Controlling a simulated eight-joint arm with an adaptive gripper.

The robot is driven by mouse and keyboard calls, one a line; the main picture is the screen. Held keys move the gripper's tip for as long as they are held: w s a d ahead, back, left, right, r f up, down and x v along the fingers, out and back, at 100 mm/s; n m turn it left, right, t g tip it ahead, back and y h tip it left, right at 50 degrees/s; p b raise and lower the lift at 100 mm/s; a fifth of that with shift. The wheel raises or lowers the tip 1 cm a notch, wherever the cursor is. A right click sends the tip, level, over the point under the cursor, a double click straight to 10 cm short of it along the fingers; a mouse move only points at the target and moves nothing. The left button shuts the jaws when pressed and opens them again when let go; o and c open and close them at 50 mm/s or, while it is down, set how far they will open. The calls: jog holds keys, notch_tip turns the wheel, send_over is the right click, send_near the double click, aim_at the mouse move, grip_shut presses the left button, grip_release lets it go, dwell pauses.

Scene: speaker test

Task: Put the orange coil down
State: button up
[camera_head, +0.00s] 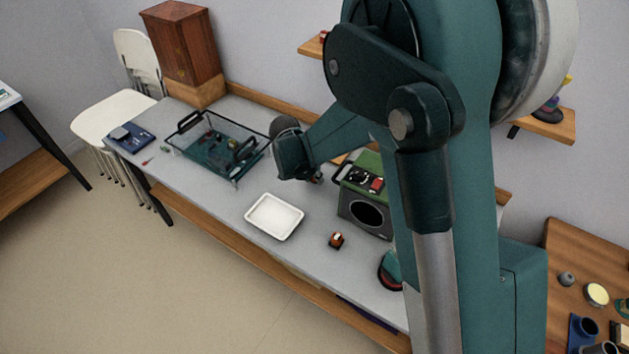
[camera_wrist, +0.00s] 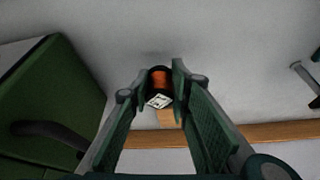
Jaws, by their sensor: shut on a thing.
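The orange coil (camera_wrist: 160,82) shows in the wrist view between my fingertips, with dark ends and a white printed label at its near side. My gripper (camera_wrist: 159,93) is shut on it. In the head view my gripper (camera_head: 316,178) is above the bench, just left of the green speaker box, and the coil in it cannot be made out. Whether the coil touches the bench top (camera_head: 312,212) is not clear.
The green box (camera_head: 366,200) also fills the left of the wrist view (camera_wrist: 55,100). Clear bench lies between tray and box.

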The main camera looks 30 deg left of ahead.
jog(key=shift+f, duration=1.1)
jog(key=shift+f+b, duration=0.15)
jog(key=shift+b, duration=0.15)
jog(key=o, duration=0.9)
jog(key=p+v, duration=0.2)
jog(key=v, duration=1)
jog(key=shift+w, duration=0.1)
jog(key=shift+o, duration=0.8)
